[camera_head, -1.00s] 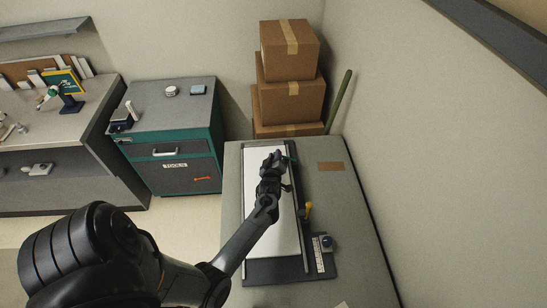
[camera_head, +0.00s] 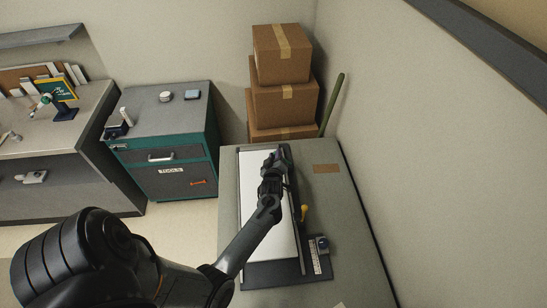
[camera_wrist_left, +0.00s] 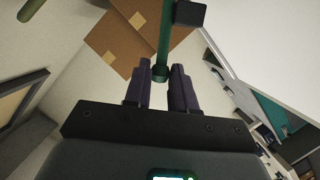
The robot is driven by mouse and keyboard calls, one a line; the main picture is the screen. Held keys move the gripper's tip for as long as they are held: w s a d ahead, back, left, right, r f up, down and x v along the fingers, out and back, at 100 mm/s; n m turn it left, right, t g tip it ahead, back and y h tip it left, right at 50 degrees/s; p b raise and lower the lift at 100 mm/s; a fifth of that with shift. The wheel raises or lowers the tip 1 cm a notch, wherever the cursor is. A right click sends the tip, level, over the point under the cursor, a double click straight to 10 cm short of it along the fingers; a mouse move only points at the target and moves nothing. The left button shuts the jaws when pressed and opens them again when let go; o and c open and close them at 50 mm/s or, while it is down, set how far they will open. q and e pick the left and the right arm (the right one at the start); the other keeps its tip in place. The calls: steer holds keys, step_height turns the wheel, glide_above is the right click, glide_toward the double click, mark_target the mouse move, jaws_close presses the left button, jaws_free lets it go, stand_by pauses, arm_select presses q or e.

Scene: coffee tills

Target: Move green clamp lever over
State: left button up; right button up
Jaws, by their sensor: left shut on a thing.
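The green clamp lever (camera_wrist_left: 164,42) shows in the left wrist view as a green rod with a rounded end and a black block (camera_wrist_left: 190,13) near its far end. My left gripper (camera_wrist_left: 160,78) is shut on the lever, with its two dark fingers either side of the rounded end. In the head view my left gripper (camera_head: 276,160) is at the far end of a dark board with a white sheet (camera_head: 263,220). The lever is mostly hidden there by the gripper. My right gripper is not in view.
A yellow handle (camera_head: 304,213) and a small dark-blue knobbed part (camera_head: 322,243) sit along the board's right side. Cardboard boxes (camera_head: 285,105) and a green pole (camera_head: 332,103) stand beyond the table. A teal tool cabinet (camera_head: 165,150) is at left. The table's right side is mostly clear.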

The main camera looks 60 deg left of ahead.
arm_select(q)
steer(key=shift+w+d+r, duration=0.1)
steer(key=shift+w, duration=0.05)
steer(key=shift+w+d+r, duration=0.25)
steer(key=shift+w+r, duration=0.1)
steer(key=shift+w, duration=0.15)
steer(key=shift+w+d+r, duration=0.25)
steer(key=shift+w+r, duration=0.1)
steer(key=shift+w, duration=0.15)
steer(key=shift+w, duration=0.15)
steer(key=shift+w+d+r, duration=0.2)
steer(key=shift+w+d, duration=0.1)
steer(key=shift+w, duration=0.3)
steer(key=shift+w+d+r, duration=0.15)
steer(key=shift+w+d, duration=0.1)
steer(key=shift+w, duration=0.3)
steer(key=shift+w+b, duration=0.1)
steer(key=shift+b, duration=0.25)
steer(key=shift+w+d, duration=0.3)
steer(key=shift+w, duration=0.15)
